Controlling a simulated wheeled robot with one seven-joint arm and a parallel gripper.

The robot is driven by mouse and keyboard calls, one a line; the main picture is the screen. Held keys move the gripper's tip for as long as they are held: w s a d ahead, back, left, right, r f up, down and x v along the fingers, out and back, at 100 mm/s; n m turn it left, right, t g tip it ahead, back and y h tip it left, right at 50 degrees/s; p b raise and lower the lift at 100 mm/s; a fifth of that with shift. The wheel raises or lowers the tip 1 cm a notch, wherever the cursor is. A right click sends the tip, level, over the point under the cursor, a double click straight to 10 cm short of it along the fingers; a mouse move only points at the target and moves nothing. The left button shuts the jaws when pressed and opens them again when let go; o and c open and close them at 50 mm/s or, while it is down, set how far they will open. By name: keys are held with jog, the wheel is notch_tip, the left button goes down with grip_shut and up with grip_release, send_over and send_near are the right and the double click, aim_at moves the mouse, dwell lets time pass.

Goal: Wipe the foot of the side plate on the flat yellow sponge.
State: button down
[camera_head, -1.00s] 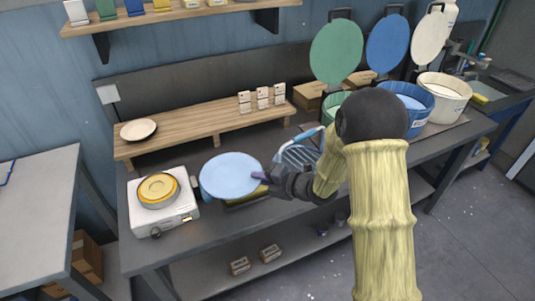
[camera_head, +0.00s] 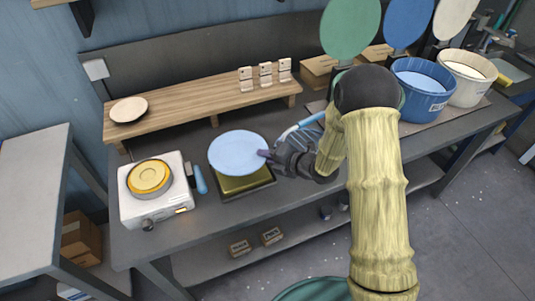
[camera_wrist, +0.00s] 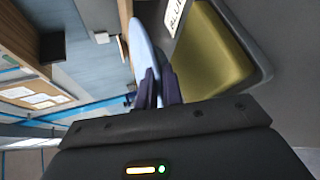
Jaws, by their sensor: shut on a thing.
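The light blue side plate (camera_head: 236,150) is held by its right edge in my gripper (camera_head: 268,155). In the head view it overlaps the far part of the flat yellow sponge (camera_head: 245,183), which lies in a dark tray on the bench. In the wrist view the plate (camera_wrist: 143,50) shows edge-on between the fingers of my gripper (camera_wrist: 157,88). The sponge (camera_wrist: 212,58) is beside it there, with a gap between them. The plate's foot is hidden on its underside.
A white hotplate or scale (camera_head: 158,206) with a yellow round dish (camera_head: 149,178) stands left of the sponge. A wooden riser (camera_head: 190,110) behind holds a cream plate (camera_head: 129,109) and several small cards. Blue (camera_head: 418,100) and cream buckets stand at right.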

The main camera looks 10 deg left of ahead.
aim_at(258, 176)
jog(key=shift+w+f+b, duration=0.2)
jog(key=shift+f+b, duration=0.8)
jog(key=shift+f, duration=1.5)
jog(key=shift+f+b, duration=0.45)
jog(key=shift+b, duration=0.1)
jog(key=shift+s+d+f+b, duration=0.2)
jog(key=shift+f+b, duration=0.15)
jog(key=shift+b, duration=0.15)
dwell(1.8)
